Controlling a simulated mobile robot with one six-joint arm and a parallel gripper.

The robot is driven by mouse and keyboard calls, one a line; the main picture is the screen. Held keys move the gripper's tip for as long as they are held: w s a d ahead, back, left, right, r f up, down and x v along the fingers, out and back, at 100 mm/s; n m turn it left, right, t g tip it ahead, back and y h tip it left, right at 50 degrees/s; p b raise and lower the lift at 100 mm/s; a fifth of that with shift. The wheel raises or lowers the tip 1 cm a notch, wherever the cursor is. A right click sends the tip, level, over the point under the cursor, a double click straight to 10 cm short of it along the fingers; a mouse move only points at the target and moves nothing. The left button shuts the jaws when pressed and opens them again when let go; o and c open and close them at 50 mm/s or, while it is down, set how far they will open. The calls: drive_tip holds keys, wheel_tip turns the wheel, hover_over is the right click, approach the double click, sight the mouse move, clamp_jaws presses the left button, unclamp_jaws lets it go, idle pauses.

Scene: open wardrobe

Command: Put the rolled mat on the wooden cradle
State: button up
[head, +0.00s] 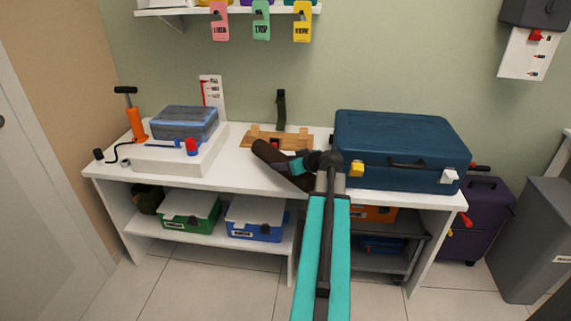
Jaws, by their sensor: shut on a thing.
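The rolled mat (272,155) is a dark brown cylinder. My gripper (297,166) is shut on it near its right part, and the mat slants from upper left to lower right. The mat is over the front of the white bench, just in front of the wooden cradle (257,136). The cradle is a low light-brown wooden piece, and its front is partly hidden by the mat and gripper. I cannot tell whether the mat touches the cradle or bench.
A large blue suitcase (400,140) stands close right of my gripper. A dark upright strap-like item (281,108) rises behind the cradle.

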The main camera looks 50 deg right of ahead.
drive_tip(key=shift+w+d+f, duration=0.1)
drive_tip(key=shift+w+d, duration=0.45)
drive_tip(key=shift+d, duration=0.2)
drive_tip(key=shift+w+d+f, duration=0.1)
drive_tip(key=shift+w+d, duration=0.4)
drive_tip(key=shift+d, duration=0.3)
drive_tip(key=shift+w+d, duration=0.55)
drive_tip(key=shift+d, duration=0.2)
drive_tip(key=shift+f+p, duration=0.4)
drive_tip(key=shift+f, duration=1.4)
drive_tip(key=shift+f, duration=0.1)
drive_tip(key=o, duration=1.2)
drive_tip(key=v, duration=1.2)
drive_tip(key=shift+b, duration=0.4)
